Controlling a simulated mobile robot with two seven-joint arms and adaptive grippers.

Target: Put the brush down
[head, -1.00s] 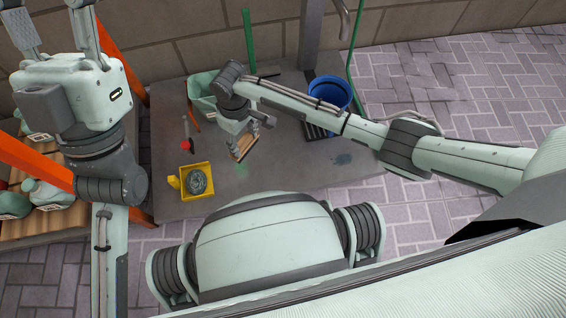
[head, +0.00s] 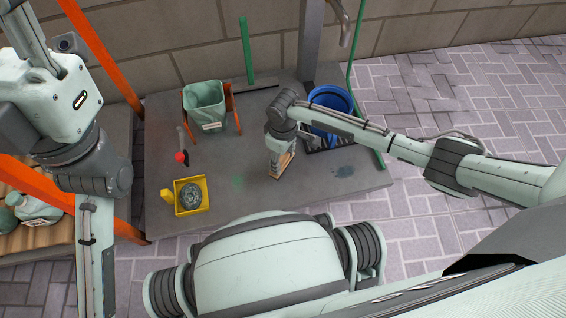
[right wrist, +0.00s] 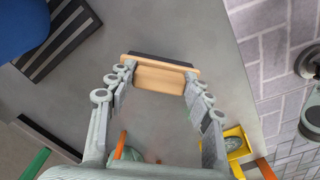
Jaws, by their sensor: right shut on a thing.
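The brush has a tan wooden block (head: 284,166) and a dark side that shows along its edge in the right wrist view (right wrist: 160,76). My right gripper (head: 280,153) is shut on the brush, with fingers at both ends of the block. The brush is over the middle of the grey slab (head: 235,140), and I cannot tell whether it touches it. My left gripper (head: 30,40) is at the top left, away from the brush, with its fingers partly cut off by the frame.
A yellow tray (head: 205,183) with a grey-green round thing, a red-ended tool (head: 182,156) and a pale green bin (head: 204,102) stand left of the brush. A blue bucket (head: 331,100) is behind the right arm, near a dark grate. Slab around the brush is clear.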

